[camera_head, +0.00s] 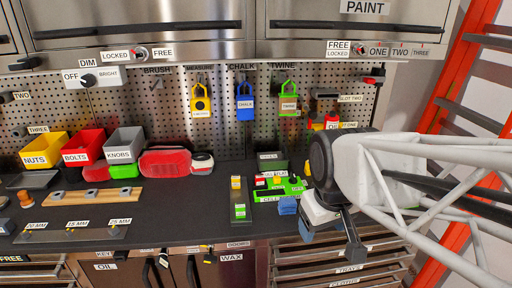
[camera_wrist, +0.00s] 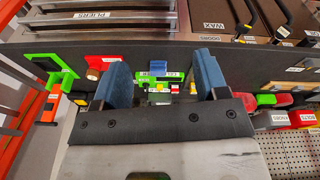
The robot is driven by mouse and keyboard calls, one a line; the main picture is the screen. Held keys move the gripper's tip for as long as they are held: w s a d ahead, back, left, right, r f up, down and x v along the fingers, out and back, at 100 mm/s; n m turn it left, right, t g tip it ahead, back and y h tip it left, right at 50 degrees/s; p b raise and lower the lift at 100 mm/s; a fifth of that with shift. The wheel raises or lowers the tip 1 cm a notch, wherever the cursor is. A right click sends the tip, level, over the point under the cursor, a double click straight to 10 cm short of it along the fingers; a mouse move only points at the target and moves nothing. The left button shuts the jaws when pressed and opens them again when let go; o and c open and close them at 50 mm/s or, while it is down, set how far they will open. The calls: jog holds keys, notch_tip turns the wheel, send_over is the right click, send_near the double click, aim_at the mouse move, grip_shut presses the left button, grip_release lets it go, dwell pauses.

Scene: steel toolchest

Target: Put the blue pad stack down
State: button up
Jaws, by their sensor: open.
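A small blue block (camera_wrist: 157,66), which looks like the blue pad stack, sits at the front side of the green labelled tray (camera_wrist: 173,74) in the wrist view, seen through the gap between my fingers. My gripper (camera_wrist: 162,80) is open, with its two blue fingers wide apart and nothing between them that I can see as held. In the head view my gripper (camera_head: 296,219) is over the front of the bench, just right of the green tray (camera_head: 266,195). There the blue fingers and the pad stack are hard to tell apart.
A narrow green-edged holder (camera_head: 239,200) stands left of the tray. A dark green box (camera_head: 271,161) is behind it. The bench (camera_head: 190,207) is clear farther left, up to the wooden rack (camera_head: 100,194). Bins and a red case (camera_head: 165,163) line the back.

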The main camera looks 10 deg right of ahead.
jog(key=s+m, duration=0.1)
jog(key=s, duration=0.1)
jog(key=s+m, duration=0.1)
jog(key=s, duration=0.1)
jog(key=shift+f, duration=0.4)
jog(key=shift+o, duration=0.5)
dwell(0.4)
jog(key=shift+w, duration=0.1)
jog(key=m+g, duration=0.2)
jog(key=m, duration=1.6)
send_over(287, 201)
notch_tip(287, 201, down, 9)
jog(key=shift+w+d+f, duration=0.1)
jog(key=shift+f, duration=1.3)
